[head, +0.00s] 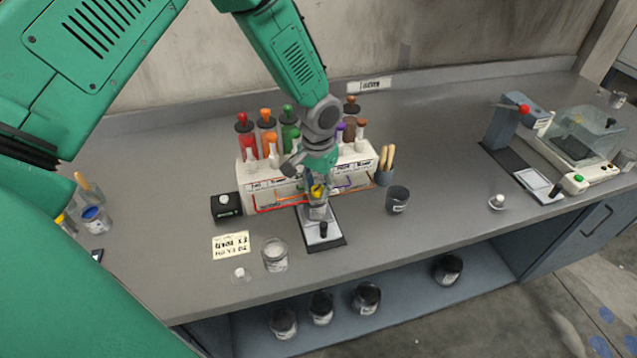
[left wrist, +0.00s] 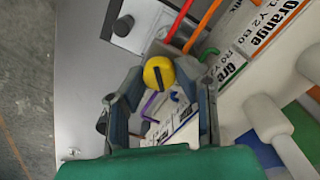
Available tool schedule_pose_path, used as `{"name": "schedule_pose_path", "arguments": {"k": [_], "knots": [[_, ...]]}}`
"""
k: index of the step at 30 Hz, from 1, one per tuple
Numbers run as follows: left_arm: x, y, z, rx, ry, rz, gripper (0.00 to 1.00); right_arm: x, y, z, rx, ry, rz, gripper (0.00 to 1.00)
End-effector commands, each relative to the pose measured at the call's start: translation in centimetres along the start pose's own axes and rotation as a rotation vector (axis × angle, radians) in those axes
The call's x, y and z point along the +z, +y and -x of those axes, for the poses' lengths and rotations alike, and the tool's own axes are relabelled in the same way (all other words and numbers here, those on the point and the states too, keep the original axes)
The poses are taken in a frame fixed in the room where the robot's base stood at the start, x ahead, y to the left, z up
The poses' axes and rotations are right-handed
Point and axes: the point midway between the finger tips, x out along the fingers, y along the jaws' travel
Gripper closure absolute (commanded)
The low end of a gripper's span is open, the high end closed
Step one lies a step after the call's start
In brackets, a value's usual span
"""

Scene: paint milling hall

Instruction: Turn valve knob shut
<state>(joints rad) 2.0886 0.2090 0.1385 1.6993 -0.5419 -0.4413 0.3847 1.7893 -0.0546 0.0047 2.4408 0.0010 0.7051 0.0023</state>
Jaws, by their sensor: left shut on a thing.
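A yellow valve knob (head: 317,191) is on the front of the white paint dispenser box (head: 262,199). It shows round in the left wrist view (left wrist: 159,72). My left gripper (head: 318,183) reaches down in front of the box. It is shut on the yellow knob, with a finger on either side of it (left wrist: 158,84) in the wrist view. Coloured pipes run along the box front, and a purple one (left wrist: 152,105) shows between the fingers. The gripper hides part of the box front. My right gripper is not in view.
Colour bottles (head: 267,128) stand on the box. A dark cup (head: 397,199), a glass jar (head: 274,255) and a black box (head: 226,206) stand nearby.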

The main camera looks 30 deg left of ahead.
Motion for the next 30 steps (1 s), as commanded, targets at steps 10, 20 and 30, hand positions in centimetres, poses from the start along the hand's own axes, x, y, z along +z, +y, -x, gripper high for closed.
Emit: {"name": "schedule_pose_path", "arguments": {"k": [10,20,30], "knots": [[0.4,0.0,-0.2,0.001,-0.011,-0.324,1.0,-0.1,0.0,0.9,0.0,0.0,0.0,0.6],[0.5,-0.1,-0.3,0.002,-0.013,-0.575,1.0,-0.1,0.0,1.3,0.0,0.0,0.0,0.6],[0.5,-0.1,-0.3,0.002,-0.014,-0.702,1.0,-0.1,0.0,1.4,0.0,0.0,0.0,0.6]]}}
